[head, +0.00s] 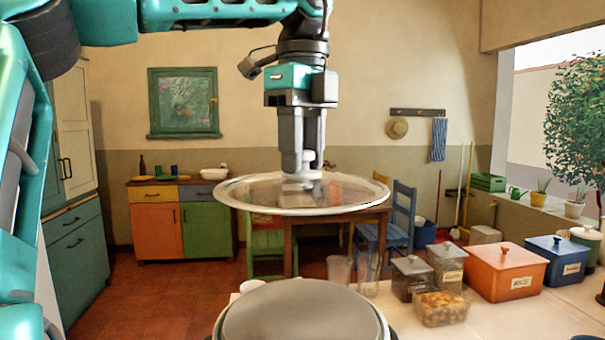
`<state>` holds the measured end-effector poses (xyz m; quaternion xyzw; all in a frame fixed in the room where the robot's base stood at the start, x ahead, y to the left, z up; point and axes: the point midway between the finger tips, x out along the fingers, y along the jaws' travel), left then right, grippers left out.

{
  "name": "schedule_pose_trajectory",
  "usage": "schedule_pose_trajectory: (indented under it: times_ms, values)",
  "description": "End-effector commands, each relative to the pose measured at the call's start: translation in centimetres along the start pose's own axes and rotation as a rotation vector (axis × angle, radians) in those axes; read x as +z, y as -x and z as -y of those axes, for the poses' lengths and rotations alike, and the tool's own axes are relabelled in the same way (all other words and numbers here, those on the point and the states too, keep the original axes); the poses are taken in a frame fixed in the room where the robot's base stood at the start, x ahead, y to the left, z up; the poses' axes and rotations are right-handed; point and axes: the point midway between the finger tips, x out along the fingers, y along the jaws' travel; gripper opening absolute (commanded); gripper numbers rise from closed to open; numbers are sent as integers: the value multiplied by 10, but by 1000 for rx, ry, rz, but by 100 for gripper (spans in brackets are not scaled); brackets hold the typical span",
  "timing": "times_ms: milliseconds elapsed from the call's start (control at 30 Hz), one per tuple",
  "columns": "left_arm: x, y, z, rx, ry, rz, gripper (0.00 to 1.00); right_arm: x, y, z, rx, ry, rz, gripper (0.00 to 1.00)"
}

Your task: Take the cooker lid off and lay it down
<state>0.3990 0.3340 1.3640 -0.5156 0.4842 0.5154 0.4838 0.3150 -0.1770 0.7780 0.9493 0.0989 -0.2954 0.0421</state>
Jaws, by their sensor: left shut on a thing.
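The cooker lid (247,195) is a round, see-through disc with a pale rim and a knob at its centre. My left gripper (302,172) points straight down and is shut on the lid's knob. It holds the lid roughly level in the air, above and apart from the round grey-topped thing at the bottom of the view. That round thing, which looks like the cooker (303,317), is cut off by the lower edge. My right gripper is not in view.
Two clear glasses (367,270), lidded see-through containers (412,277), an orange bin marked RICE (504,271) and a blue bin (556,259) stand on the pale counter (490,322) at right. The counter's front right is clear. A table and chairs (399,222) stand behind.

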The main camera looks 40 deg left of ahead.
Motion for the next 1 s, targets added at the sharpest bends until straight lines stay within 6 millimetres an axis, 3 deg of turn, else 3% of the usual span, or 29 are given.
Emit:
schedule_pose_trajectory:
  times_ms: [433, 1000]
  values:
    - [0, 22, 0, -3, 1, -1, 0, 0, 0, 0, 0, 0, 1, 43]
    - [0, 25, 0, -2, 1, 0, 0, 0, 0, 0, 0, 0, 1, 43]
